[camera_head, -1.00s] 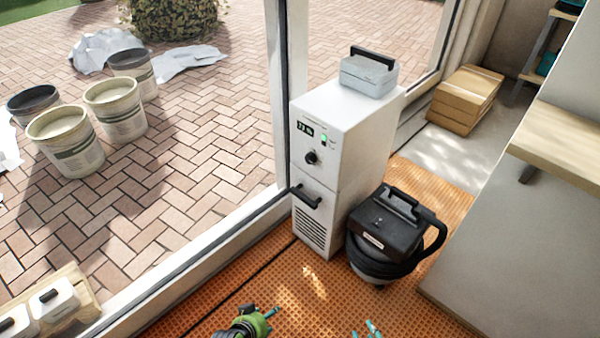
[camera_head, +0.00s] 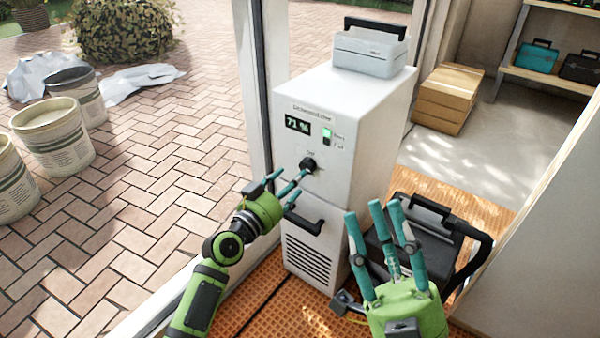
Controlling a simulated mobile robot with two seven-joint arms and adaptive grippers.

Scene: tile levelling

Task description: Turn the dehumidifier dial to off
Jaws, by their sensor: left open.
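The dehumidifier (camera_head: 352,115) is a tall white cabinet by the window frame. Its display (camera_head: 297,124) reads 71 %, with a lit green switch (camera_head: 327,134) beside it. The black dial (camera_head: 308,164) sits below the display on the front face; its exact pointer direction is too small to tell. My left gripper (camera_head: 292,187) is open, with its teal fingertips just in front of and slightly below the dial; I cannot tell whether they touch it. My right gripper (camera_head: 384,225) points upward in front of the black vacuum, its teal fingers spread and empty.
A black handle (camera_head: 305,222) and vent grille lie below the dial. A grey case (camera_head: 369,52) stands on top of the dehumidifier. A black vacuum (camera_head: 425,240) stands at its right side. The window frame (camera_head: 256,90) is close on the left. Cardboard boxes (camera_head: 447,98) are behind.

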